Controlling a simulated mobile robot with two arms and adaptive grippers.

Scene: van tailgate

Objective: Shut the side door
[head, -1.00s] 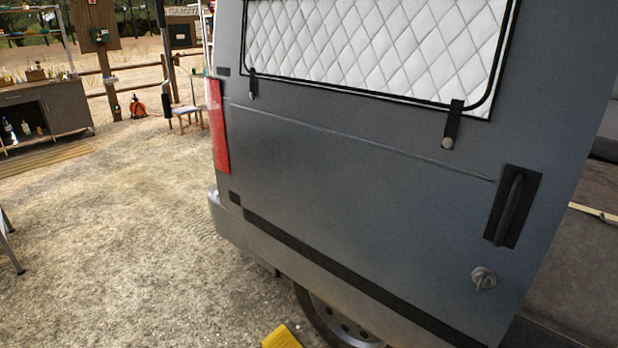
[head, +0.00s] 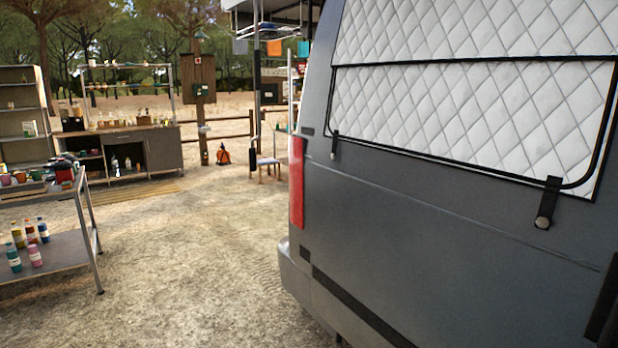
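A black handle (head: 606,305) shows only in part at the right edge of the picture. I cannot tell whether this panel is the side door, and no door gap shows. Neither of my grippers is in view.
A metal shelf table (head: 70,243) with bottles and cups stands at the left. Behind it are a cabinet bench (head: 165,150), a wooden post (head: 203,130) and a small chair (head: 268,165). The sandy ground (head: 200,265) between the table and the van is clear.

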